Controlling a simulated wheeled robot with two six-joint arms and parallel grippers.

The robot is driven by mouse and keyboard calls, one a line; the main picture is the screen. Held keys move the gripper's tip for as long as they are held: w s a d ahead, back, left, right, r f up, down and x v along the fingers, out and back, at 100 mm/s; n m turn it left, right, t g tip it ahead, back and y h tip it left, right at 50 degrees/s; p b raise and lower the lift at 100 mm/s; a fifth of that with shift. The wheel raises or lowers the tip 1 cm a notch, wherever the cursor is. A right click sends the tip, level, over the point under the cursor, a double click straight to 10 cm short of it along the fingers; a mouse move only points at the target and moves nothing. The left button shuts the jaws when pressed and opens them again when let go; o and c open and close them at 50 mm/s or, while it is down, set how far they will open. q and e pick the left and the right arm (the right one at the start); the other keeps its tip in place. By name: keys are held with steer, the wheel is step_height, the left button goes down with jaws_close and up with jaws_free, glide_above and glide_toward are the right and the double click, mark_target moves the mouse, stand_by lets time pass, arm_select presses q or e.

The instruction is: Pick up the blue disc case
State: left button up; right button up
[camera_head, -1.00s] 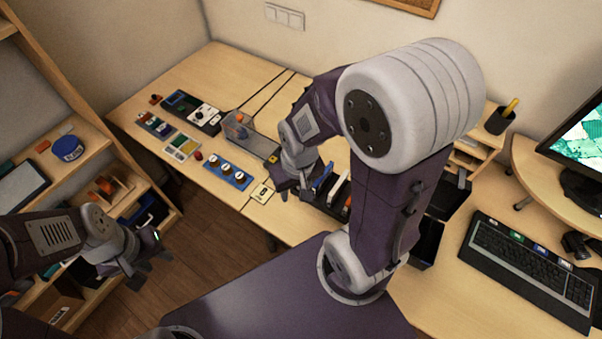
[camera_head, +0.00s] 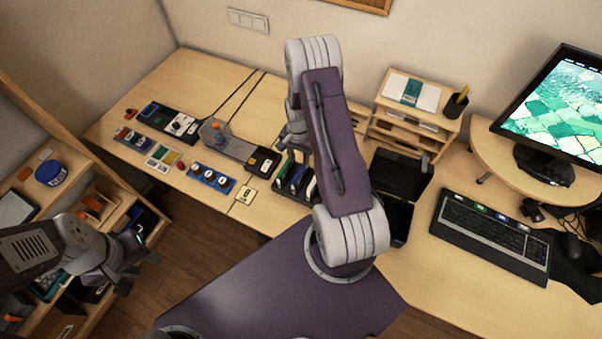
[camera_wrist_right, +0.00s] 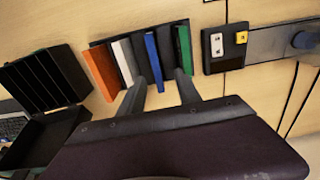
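The blue disc case (camera_wrist_right: 153,61) stands on edge in a dark rack (camera_wrist_right: 97,43) in the right wrist view, between a white case and a green case. The rack's cases also show in the head view, where the blue one (camera_head: 298,177) is partly hidden by my right arm. My right gripper (camera_wrist_right: 163,82) is open, its two fingers apart near the blue case, one on each side; I cannot tell whether they touch it. In the head view it (camera_head: 292,138) is at the far end of the rack. My left gripper (camera_head: 138,272) is open and empty near the shelf.
Green (camera_wrist_right: 183,50), white (camera_wrist_right: 123,62) and orange (camera_wrist_right: 102,71) cases stand close beside the blue one. A black slotted box (camera_wrist_right: 45,80) is near the rack. Electronic modules (camera_head: 212,178) line the desk to the left; a keyboard (camera_head: 492,236) is at right.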

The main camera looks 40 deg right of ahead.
mark_target(301, 171)
steer(key=shift+s+d+f, duration=0.15)
steer(key=shift+s+d, duration=0.1)
steer(key=shift+s, duration=0.25)
steer(key=shift+a+f, duration=0.1)
steer(key=shift+f, duration=0.05)
step_height(301, 171, down, 3)
steer(key=shift+a+f+p, duration=0.1)
steer(key=shift+a+p, duration=0.05)
steer(key=shift+p, duration=0.5)
steer(key=shift+f, duration=0.25)
steer(key=shift+f+p, duration=0.4)
steer(key=shift+f, duration=0.05)
step_height(301, 171, down, 4)
steer(key=shift+w+r+p, duration=0.1)
steer(key=shift+p, duration=0.5)
steer(key=shift+w+d+f, duration=0.1)
steer(key=shift+d+f, duration=0.1)
steer(key=shift+f, duration=0.05)
jaws_close()
